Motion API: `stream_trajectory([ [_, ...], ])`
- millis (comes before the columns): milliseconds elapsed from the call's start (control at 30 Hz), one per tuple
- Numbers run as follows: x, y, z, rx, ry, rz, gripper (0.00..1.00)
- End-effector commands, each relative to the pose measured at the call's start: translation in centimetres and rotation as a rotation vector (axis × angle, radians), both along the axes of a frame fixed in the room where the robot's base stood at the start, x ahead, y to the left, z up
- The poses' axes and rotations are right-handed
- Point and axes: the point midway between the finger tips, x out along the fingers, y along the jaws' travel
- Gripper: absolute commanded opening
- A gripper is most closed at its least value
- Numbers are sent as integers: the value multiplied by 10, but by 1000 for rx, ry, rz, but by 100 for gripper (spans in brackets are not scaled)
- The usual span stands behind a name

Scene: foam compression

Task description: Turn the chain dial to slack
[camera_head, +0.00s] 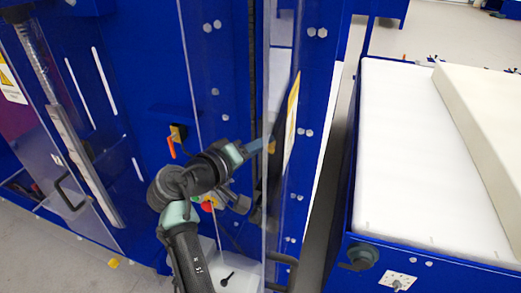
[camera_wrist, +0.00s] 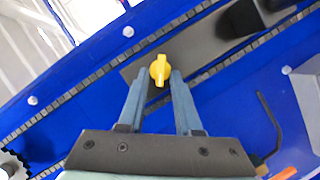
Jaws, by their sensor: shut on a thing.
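A yellow dial (camera_wrist: 160,69) with a narrow raised grip sits on a grey plate in the wrist view. My gripper (camera_wrist: 161,76) has its two blue-grey fingers on either side of the dial's grip, closed in on it. In the head view my gripper (camera_head: 262,145) reaches right, to the blue machine's column by a clear panel. The dial is hidden there. I cannot read any marks around the dial. Chain-like toothed strips (camera_wrist: 75,100) run diagonally along the blue frame in the wrist view.
A clear panel (camera_head: 280,190) stands upright close to my gripper. An orange handle (camera_head: 171,148) and a red button (camera_head: 207,206) are on the blue machine. At right, white foam (camera_head: 415,150) lies on a blue-framed table with a dark knob (camera_head: 358,257) at its front.

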Motion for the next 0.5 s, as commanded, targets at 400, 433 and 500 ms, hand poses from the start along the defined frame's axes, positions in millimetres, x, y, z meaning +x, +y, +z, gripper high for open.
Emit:
stream_trajectory([
  [400,0,1,-2,-126,42,1,0],
  [433,0,1,-2,-128,42,0,0],
  [500,0,1,-2,-133,43,0,0],
])
